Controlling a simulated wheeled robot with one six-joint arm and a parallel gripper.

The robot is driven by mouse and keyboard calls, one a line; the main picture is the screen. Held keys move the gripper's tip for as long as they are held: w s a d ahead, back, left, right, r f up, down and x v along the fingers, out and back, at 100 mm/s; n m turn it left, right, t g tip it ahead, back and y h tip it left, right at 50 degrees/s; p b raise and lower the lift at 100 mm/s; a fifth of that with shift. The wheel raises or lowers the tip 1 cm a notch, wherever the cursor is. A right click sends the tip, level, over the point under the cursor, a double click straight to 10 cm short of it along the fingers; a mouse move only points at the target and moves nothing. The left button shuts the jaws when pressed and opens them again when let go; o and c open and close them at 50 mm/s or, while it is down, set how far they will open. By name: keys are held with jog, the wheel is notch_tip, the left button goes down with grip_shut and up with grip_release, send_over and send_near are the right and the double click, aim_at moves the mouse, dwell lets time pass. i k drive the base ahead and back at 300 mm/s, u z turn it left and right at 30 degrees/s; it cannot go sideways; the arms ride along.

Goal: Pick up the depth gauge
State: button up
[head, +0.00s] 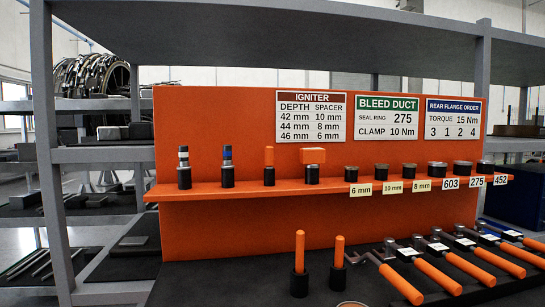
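No item carries a label naming it as the depth gauge. On the orange ledge (240,188) of the orange back panel, several tools stand upright in black holders. From the left they are a dark one with pale bands (183,158), a dark one with a blue band (227,157), a slim orange-handled one (269,157) and one with a wide orange block on top (312,156). The wide block gives that last one a T shape, but I cannot tell for sure which tool is the gauge. My gripper is not in view.
Several short capped cylinders (409,171) stand on the ledge's right half, above number tags. Two orange-handled tools (300,250) stand upright on the dark lower surface. Several orange-handled wrenches (402,284) lie at right. A grey shelf board (300,40) overhangs the panel; a grey post (48,150) stands left.

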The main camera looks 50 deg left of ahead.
aim_at(312, 158)
jog(key=u, duration=1)
jog(key=i, duration=0.9)
jog(key=u, duration=1)
